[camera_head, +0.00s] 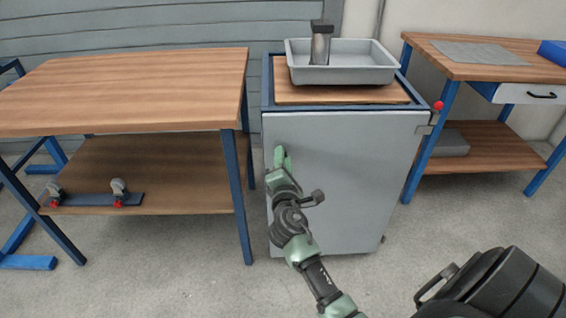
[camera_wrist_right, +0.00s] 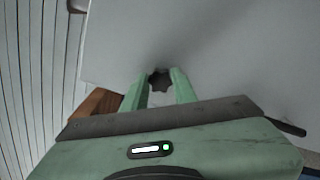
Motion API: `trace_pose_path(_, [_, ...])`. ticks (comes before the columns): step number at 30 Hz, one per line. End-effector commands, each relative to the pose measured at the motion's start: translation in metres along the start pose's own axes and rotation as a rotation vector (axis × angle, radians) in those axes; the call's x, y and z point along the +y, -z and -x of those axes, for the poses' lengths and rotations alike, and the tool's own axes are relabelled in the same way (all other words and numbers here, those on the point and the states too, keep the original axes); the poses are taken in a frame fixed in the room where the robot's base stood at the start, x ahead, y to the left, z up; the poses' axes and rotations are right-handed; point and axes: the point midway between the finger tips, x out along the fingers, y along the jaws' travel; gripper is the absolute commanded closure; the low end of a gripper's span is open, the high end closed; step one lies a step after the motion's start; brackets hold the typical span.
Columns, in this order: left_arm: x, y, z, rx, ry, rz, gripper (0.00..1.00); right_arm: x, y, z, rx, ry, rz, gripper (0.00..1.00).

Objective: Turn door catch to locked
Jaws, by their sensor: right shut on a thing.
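The grey cabinet door (camera_head: 345,165) faces me and appears closed. My right gripper (camera_head: 280,157) is at the door's left side, a little below its top edge. In the right wrist view, the green fingers of my right gripper (camera_wrist_right: 160,88) are shut on a dark lobed knob, the door catch (camera_wrist_right: 159,80), against the pale door (camera_wrist_right: 220,50). In the head view the catch is hidden by the gripper. I cannot tell from these frames which way the catch is turned. My left gripper is not in view.
A red ball (camera_head: 438,105) on a bracket sticks out at the upper right corner. A wooden workbench (camera_head: 130,90) stands left, another bench (camera_head: 500,60) right. Floor in front is open.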

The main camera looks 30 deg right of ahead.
Motion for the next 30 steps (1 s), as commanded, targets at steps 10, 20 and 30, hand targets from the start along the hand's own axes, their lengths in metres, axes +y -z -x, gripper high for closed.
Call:
trace_pose_path(10, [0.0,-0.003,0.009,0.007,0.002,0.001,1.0,-0.002,0.001,0.0,0.0,0.002,-0.204,1.0])
trace_pose_path(20, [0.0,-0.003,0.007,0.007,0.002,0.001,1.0,-0.002,0.0,0.0,0.0,0.001,-0.27,1.0])
trace_pose_path(30, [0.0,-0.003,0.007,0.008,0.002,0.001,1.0,-0.001,0.0,0.0,0.0,0.002,-0.273,1.0])
